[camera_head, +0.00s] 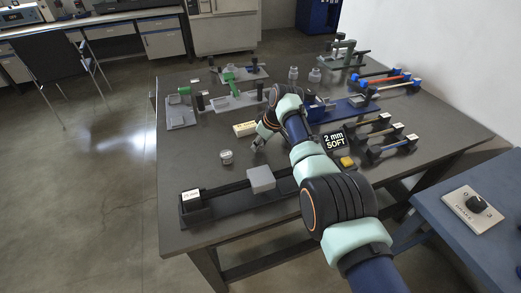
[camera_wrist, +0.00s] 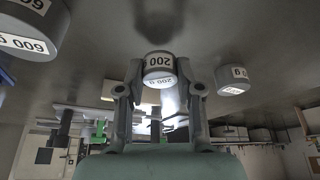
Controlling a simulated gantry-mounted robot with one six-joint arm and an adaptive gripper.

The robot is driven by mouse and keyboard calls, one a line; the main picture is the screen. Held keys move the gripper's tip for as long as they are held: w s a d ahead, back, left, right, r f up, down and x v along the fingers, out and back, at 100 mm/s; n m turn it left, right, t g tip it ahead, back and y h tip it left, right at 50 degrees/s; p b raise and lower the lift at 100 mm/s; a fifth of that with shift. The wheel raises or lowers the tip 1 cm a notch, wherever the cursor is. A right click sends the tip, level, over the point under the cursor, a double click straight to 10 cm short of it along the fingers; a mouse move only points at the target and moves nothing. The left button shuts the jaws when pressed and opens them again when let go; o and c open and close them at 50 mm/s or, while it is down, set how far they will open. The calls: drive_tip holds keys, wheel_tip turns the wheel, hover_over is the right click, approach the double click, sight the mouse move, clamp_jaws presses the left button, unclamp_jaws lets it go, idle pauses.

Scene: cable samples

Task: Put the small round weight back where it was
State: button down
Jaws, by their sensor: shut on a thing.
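My gripper (camera_head: 258,145) is over the middle of the dark table in the head view. In the wrist view my gripper (camera_wrist: 159,88) is shut on a small round grey weight (camera_wrist: 158,64) with a white label reading 200. The weight sits between the two fingertips. In the head view I cannot make out the held weight. A second label edge reading 200 shows just below it. A short round grey weight (camera_head: 226,157) with a pale label stands on the table left of my gripper.
A larger round weight (camera_wrist: 30,28) marked 600 is at the wrist view's upper left, another (camera_wrist: 232,80) at right. A long black rail with a grey block (camera_head: 261,180) lies in front. A cream labelled block (camera_head: 245,128) and a 2 mm SOFT sign (camera_head: 335,140) stand near my arm.

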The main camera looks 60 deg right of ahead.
drive_tip(key=shift+f, duration=0.8)
drive_tip(key=shift+f, duration=0.2)
drive_tip(key=c, duration=0.7)
unclamp_jaws()
drive_tip(key=shift+c, duration=0.2)
drive_tip(key=p+v, duration=0.8)
drive_tip(key=v, duration=0.4)
drive_tip(key=shift+r, duration=0.15)
